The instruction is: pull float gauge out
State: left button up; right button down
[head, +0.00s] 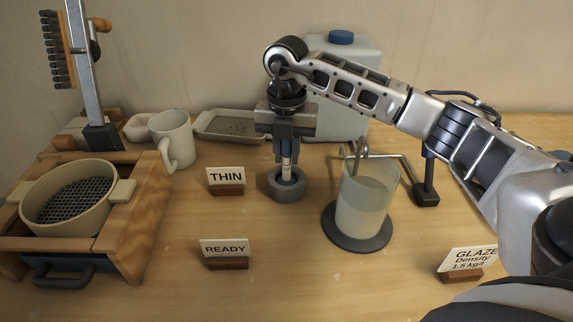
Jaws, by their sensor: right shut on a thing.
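My right gripper (286,160) points straight down and is shut on the float gauge (287,173), a slim pale stick with a dark reddish band. The gauge is upright, and its lower end is in or directly over the round grey ring holder (286,188) on the table; the exact depth is hidden. A clear jar (364,205) of pale cloudy liquid stands on a dark round base to the right, with a bent metal rod at its rim. My left gripper is not in view.
THIN (226,177) and READY (225,248) signs stand left of the holder, a GLAZE sign (468,262) at right. A mug (173,138), grey tray (228,126) and blue-capped container (352,60) are behind. A sieve (68,196) sits in a wooden frame at left. The front middle is clear.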

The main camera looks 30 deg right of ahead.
jog(key=shift+r+p, duration=0.35)
jog(key=shift+r, duration=0.15)
